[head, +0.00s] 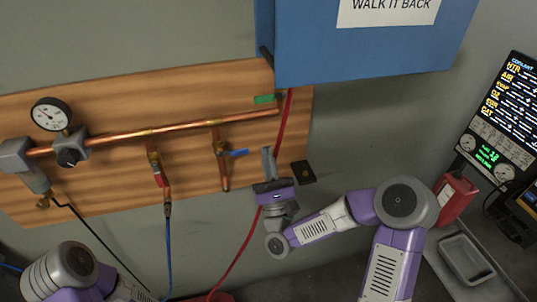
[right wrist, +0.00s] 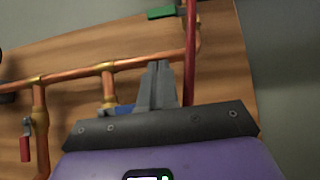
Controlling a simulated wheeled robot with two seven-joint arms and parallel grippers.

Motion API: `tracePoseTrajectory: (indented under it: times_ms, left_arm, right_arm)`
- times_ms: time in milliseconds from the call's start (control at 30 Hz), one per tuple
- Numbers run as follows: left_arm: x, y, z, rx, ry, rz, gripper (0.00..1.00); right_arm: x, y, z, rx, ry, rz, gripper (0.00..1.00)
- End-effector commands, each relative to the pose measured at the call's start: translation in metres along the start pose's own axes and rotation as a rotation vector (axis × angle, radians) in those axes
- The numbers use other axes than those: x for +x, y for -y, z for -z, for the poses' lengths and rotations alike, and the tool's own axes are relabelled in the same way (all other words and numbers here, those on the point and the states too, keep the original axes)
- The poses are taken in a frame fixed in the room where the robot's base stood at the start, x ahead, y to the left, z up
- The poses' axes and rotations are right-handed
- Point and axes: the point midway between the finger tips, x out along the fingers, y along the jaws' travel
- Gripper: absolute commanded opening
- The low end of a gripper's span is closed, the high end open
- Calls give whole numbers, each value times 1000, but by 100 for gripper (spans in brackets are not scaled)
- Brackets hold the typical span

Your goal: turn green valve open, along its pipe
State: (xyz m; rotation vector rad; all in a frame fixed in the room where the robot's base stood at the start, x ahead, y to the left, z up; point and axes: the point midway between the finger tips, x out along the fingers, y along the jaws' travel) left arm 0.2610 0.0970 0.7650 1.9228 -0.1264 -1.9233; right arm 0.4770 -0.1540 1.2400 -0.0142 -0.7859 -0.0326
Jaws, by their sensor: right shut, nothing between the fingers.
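The green valve handle (head: 265,99) is a small flat bar just above the right end of the horizontal copper pipe (head: 180,127), beside a red hose. It lies sideways, roughly parallel to that pipe. It also shows at the top of the right wrist view (right wrist: 161,12). The valve body and its own pipe are largely hidden near the blue box and hose. My right gripper (head: 268,150) is shut and empty, fingers pointing up, below the green handle and apart from it in the picture. In the right wrist view its fingertips (right wrist: 158,66) overlap the copper pipe. My left gripper is out of view.
A blue box (head: 375,45) overhangs the board's upper right. The red hose (head: 281,125) hangs close beside my right gripper. A red handle (head: 158,175) lies along its drop pipe; a blue handle (head: 239,153) sticks out sideways. A gauge (head: 50,114) is at left.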

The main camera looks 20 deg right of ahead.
Motion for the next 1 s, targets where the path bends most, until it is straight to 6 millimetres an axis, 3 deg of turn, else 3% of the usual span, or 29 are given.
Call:
tracePoseTrajectory:
  times_ms: [200,300,400,600,1000]
  left_arm:
    - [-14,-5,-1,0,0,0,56]
    - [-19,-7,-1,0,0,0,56]
    - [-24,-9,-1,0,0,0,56]
    - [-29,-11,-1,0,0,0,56]
    - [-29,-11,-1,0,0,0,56]
  right_arm:
    - [51,0,-3,0,4,2,0]
    - [71,0,-3,1,3,1,0]
    - [81,0,-16,0,2,-1,0]
    - [92,0,-28,1,1,-1,0]
    - [93,0,-28,2,-1,0,0]
